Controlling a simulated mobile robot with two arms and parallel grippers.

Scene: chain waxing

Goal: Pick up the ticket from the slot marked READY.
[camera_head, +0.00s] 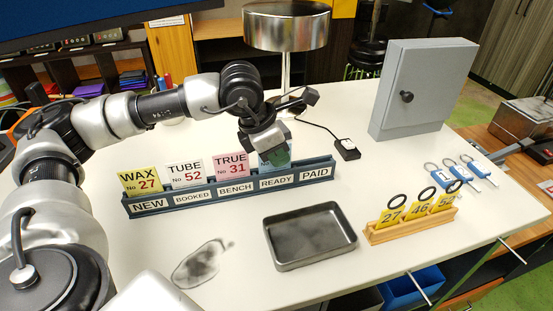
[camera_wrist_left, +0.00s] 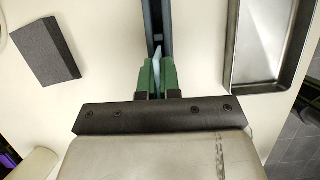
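The ticket rack (camera_head: 190,202) has slots marked NEW, BOOKED, BENCH, READY (camera_head: 277,180) and PAID. A bluish ticket (camera_head: 277,157) stands at READY, largely covered by my left gripper (camera_head: 272,150), which reaches down over it from above. In the left wrist view, the gripper's green fingers (camera_wrist_left: 158,78) are close together, one on each side of the thin pale-blue ticket (camera_wrist_left: 157,55), and appear shut on it. The ticket's lower edge is at the rack (camera_wrist_left: 155,22). My right gripper is not in view.
WAX (camera_head: 138,180), TUBE (camera_head: 185,171) and TRUE (camera_head: 231,164) tickets fill the slots to the left; PAID looks empty. A metal tray (camera_head: 310,262) and wooden tag holder (camera_head: 411,230) stand in front. Behind are a lamp (camera_head: 286,28), black block (camera_head: 346,150) and grey cabinet (camera_head: 425,95).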

